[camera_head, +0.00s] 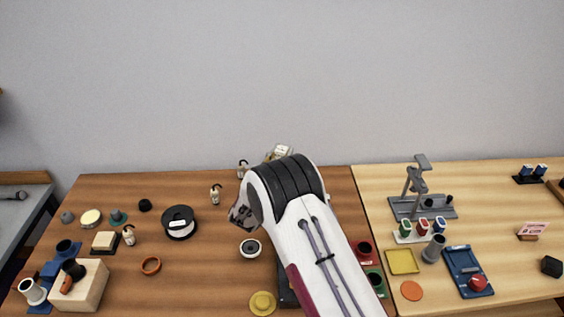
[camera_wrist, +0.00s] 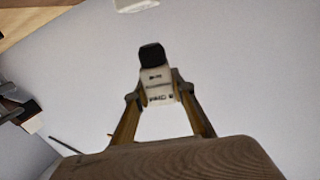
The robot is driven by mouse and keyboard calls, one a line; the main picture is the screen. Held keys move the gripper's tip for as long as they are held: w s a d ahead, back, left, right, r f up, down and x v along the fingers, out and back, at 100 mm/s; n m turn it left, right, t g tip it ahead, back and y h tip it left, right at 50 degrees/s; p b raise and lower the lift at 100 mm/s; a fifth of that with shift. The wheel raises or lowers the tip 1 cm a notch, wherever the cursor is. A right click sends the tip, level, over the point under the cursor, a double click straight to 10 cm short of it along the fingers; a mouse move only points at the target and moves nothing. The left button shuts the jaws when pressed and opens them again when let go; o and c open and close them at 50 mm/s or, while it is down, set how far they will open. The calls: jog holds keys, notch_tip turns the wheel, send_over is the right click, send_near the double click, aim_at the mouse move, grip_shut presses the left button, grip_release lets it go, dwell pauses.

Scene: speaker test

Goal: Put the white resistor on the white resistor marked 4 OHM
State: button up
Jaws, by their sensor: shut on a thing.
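My gripper (camera_wrist: 158,97) is shut on a white resistor (camera_wrist: 158,80), a small block with dark print that looks like a number and OHM; I cannot read the number surely. A black part shows at its upper end. In the head view a white block (camera_head: 281,150) shows just above my arm's bend, raised before the wall. Small cream pieces with dark curved tops stand on the brown table, one (camera_head: 215,194) left of my arm, one (camera_head: 242,169) behind it, one (camera_head: 128,235) farther left. Their marks are too small to read, so I cannot pick out the 4 OHM one.
A wooden block (camera_head: 85,287) stands front left. A grey stand (camera_head: 420,205) is on the lighter right table.

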jog(key=shift+f, duration=1.65)
jog(key=shift+f, duration=0.15)
jog(key=o, duration=1.2)
jog(key=shift+c, duration=0.2)
jog(key=shift+s+a, duration=0.2)
jog(key=shift+s, duration=0.15)
jog(key=v, duration=1.1)
jog(key=shift+s+r, duration=0.1)
jog(key=shift+r, duration=0.1)
